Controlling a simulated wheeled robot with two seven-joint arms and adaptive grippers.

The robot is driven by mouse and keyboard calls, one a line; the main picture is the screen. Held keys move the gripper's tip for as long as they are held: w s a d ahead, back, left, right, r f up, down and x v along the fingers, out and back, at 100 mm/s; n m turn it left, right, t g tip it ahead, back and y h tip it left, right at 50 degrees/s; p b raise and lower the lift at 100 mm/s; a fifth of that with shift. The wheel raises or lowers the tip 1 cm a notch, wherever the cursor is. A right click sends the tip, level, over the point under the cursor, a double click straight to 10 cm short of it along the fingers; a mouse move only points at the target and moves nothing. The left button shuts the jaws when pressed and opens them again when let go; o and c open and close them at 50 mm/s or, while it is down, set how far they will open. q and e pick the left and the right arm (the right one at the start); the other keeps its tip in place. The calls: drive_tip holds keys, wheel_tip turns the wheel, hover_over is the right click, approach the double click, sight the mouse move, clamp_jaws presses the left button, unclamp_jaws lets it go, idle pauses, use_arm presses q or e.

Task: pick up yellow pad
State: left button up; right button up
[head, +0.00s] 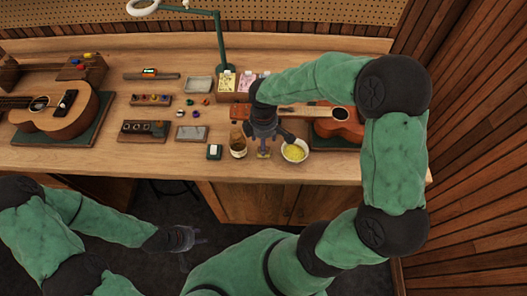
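A small yellow pad (263,155) shows at the front of the wooden workbench, just below my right gripper (264,148). My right gripper points down at it from above. Its fingertips are small and partly hidden, so I cannot tell whether they touch the pad or how far apart they are. My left gripper (197,236) is low in front of the bench, over the dark floor. Its fingers point right and look apart, with nothing between them.
A white bowl with yellow contents (294,151) stands right of my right gripper, and a brown jar (237,147) stands left. A reddish ukulele (343,122) lies at the right, a tan one (62,109) at the left. The workbench (80,160) has bare room at front left.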

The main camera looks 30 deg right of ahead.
wheel_tip(320, 180, down, 3)
drive_tip(key=shift+r, duration=0.15)
drive_tip(key=c, duration=1)
drive_tip(key=shift+c, duration=0.2)
drive_tip(key=shift+r, duration=0.1)
